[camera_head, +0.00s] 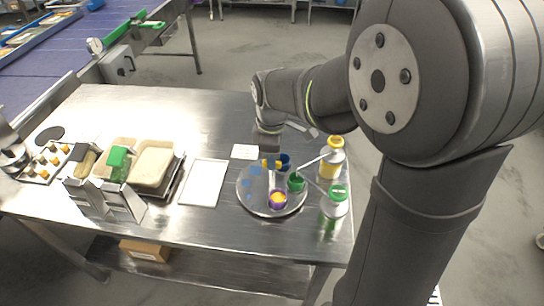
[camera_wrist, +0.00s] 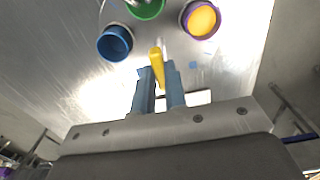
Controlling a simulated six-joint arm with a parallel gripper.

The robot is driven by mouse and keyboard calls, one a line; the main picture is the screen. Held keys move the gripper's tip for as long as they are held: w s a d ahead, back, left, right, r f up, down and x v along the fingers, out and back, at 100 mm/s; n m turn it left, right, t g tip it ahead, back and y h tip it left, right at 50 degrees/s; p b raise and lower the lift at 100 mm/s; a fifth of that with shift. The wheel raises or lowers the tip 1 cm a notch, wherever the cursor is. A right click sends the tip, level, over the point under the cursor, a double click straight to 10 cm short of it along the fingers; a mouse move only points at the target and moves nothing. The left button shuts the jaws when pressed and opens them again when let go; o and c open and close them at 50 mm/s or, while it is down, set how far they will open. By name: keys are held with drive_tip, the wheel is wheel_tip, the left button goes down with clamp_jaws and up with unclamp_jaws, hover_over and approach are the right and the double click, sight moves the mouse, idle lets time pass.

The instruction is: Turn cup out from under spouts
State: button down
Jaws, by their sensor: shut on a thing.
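A round metal tray (camera_head: 256,205) with blue dots stands at the table's right end and carries three cups. The purple cup (camera_head: 278,203) has yellow-orange contents, and also shows in the wrist view (camera_wrist: 201,19). The green cup (camera_head: 296,183) and blue cup (camera_head: 285,160) stand behind it; the wrist view shows the blue cup (camera_wrist: 115,43) apart from my fingers. My gripper (camera_wrist: 160,82) is shut on a yellow handle (camera_wrist: 157,64) with a white tip. A yellow-capped bottle (camera_head: 331,162) and a green-capped bottle (camera_head: 335,205) reach pale spouts toward the cups.
A white board (camera_head: 203,182) and a small white card (camera_head: 245,151) lie left of the tray. Food containers (camera_head: 152,166) and metal holders (camera_head: 123,203) stand further left. The table's back middle is clear.

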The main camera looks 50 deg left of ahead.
drive_tip(key=c, duration=1.5)
unclamp_jaws()
drive_tip(key=shift+o, duration=0.2)
wheel_tip(320, 180, up, 18)
drive_tip(key=shift+f, duration=0.25)
wheel_tip(320, 180, down, 18)
drive_tip(key=shift+r, duration=0.2)
drive_tip(key=shift+r, duration=0.1)
